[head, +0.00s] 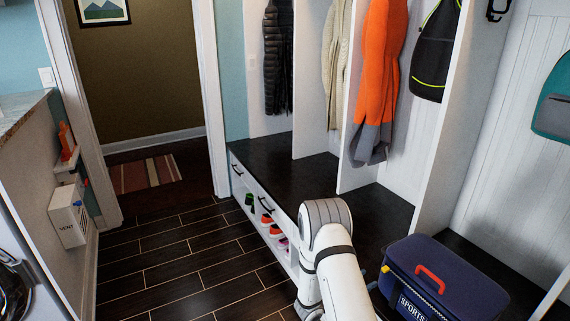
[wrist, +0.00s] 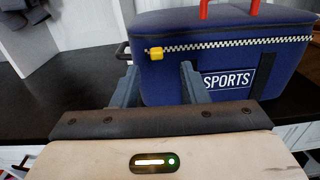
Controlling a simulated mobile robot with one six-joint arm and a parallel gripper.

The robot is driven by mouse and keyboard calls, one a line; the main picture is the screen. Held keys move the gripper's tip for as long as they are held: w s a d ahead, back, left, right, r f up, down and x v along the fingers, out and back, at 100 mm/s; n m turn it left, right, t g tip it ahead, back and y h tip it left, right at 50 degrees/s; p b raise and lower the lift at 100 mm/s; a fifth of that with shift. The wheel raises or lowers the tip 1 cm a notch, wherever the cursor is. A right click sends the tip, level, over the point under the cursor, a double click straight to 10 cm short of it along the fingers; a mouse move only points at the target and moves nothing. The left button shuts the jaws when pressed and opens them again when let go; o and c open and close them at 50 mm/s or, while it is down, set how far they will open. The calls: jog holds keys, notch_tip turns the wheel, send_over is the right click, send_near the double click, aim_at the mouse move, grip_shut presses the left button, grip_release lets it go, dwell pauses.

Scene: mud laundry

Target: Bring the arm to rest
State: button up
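My arm (head: 330,250) reaches out at the lower middle of the head view, beside the dark bench. My gripper is hidden in the head view. In the wrist view, my gripper (wrist: 158,82) shows two grey fingers standing apart, with nothing seen held between them. The fingers point at a blue sports bag (wrist: 225,60) with a checkered zipper, a yellow pull and a red handle. Whether the fingertips touch the bag I cannot tell. The bag also shows on the bench in the head view (head: 450,285), to the right of my arm.
The dark bench top (head: 285,160) runs back under white cubbies with hanging jackets and backpacks. Shoes (head: 272,230) sit in the cubbies below. The tiled floor (head: 180,265) to the left is clear, up to a doorway with a striped rug (head: 147,173). A white vent box (head: 70,215) is on the left wall.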

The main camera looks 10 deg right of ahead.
jog(key=s+r+m+g+y+p, duration=0.1)
jog(key=s+r+m+g+y, duration=0.1)
jog(key=s+r+m+g, duration=0.6)
jog(key=s+r+m+g+y+p, duration=0.15)
jog(key=s+r+m, duration=0.3)
jog(key=r, duration=0.85)
jog(key=s+a+r+m+t+y+p, duration=0.3)
jog(key=s+a+r+m+t+y, duration=0.2)
jog(key=s+a+r+m+y, duration=0.4)
jog(key=s+a+r+y, duration=0.4)
jog(key=s+a, duration=0.2)
jog(key=a, duration=0.2)
jog(key=shift+s+a+r+t, duration=0.15)
jog(key=shift+s+r+t, duration=0.1)
jog(key=shift+t, duration=0.1)
jog(key=shift+m, duration=0.25)
